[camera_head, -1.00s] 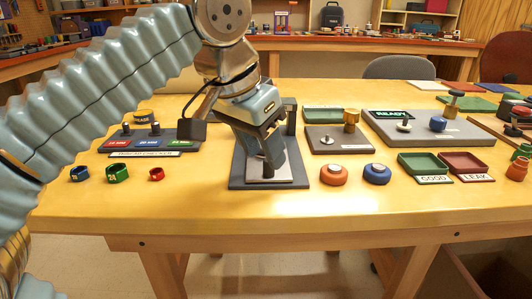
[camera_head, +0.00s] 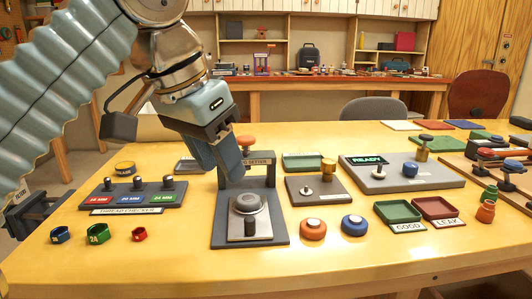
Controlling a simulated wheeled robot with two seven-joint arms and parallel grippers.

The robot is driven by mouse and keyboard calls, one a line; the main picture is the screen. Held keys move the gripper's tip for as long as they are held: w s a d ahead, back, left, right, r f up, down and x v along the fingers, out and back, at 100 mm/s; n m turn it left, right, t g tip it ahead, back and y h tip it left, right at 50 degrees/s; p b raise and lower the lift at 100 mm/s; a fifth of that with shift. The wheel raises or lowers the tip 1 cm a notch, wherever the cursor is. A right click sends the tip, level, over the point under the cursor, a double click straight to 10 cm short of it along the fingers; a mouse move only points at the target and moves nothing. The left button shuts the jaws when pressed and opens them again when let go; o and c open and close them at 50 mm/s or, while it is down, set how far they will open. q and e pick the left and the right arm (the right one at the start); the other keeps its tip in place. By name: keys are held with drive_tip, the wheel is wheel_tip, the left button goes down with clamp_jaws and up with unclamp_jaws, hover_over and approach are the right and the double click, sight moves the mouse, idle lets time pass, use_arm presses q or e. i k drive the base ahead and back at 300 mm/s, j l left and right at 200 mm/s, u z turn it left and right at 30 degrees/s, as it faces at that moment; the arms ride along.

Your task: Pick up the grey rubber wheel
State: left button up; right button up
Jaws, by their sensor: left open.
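A dark grey round piece (camera_head: 249,204) with a lighter top sits on the metal plate of the setter stand (camera_head: 222,232). It is the likeliest grey rubber wheel, but I cannot tell its material. My left gripper (camera_head: 216,160) is open and points down, above and behind that piece, close to the stand's upright frame. It is apart from the grey piece, and nothing shows between its fingers. The stand's sign is partly hidden by the gripper, and an orange knob (camera_head: 245,141) shows at its top. My right gripper is not in view.
Orange (camera_head: 313,229) and blue (camera_head: 354,225) round pieces lie right of the stand. The thread checker (camera_head: 133,194) and several coloured rings (camera_head: 98,233) are left. Green (camera_head: 398,212) and red (camera_head: 436,208) trays stand right. The front table strip is clear.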

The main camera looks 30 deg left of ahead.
sight(244, 206)
drive_tip(key=k, duration=1)
